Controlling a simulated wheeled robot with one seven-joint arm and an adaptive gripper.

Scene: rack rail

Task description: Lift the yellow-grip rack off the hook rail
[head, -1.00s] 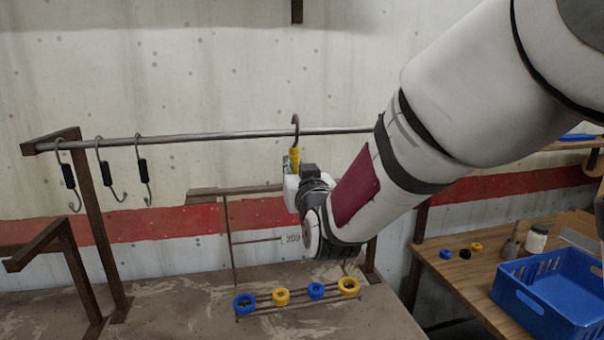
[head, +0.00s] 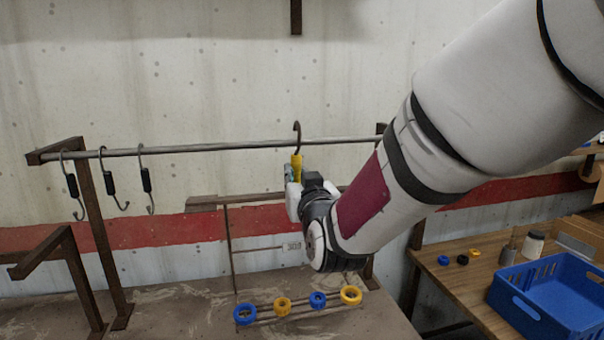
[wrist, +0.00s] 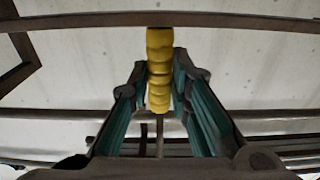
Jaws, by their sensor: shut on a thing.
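The rack hangs below a dark hook (head: 297,132) whose top stands above the hook rail (head: 220,147). Its yellow grip (head: 296,168) sits just under the rail. Its thin brown frame (head: 231,250) reaches down to a low base bearing blue and yellow rings (head: 282,306). My gripper (head: 294,182) is shut on the yellow grip. In the wrist view the yellow grip (wrist: 160,72) stands upright between the two teal-sided fingers. My gripper and arm hide part of the rack's right side. I cannot tell whether the hook still touches the rail.
Several black-gripped hooks (head: 109,180) hang on the rail at left. A brown post (head: 100,240) holds the rail's left end. The wooden table (head: 460,285) at right holds a blue crate (head: 545,295), a jar (head: 533,244) and small rings.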

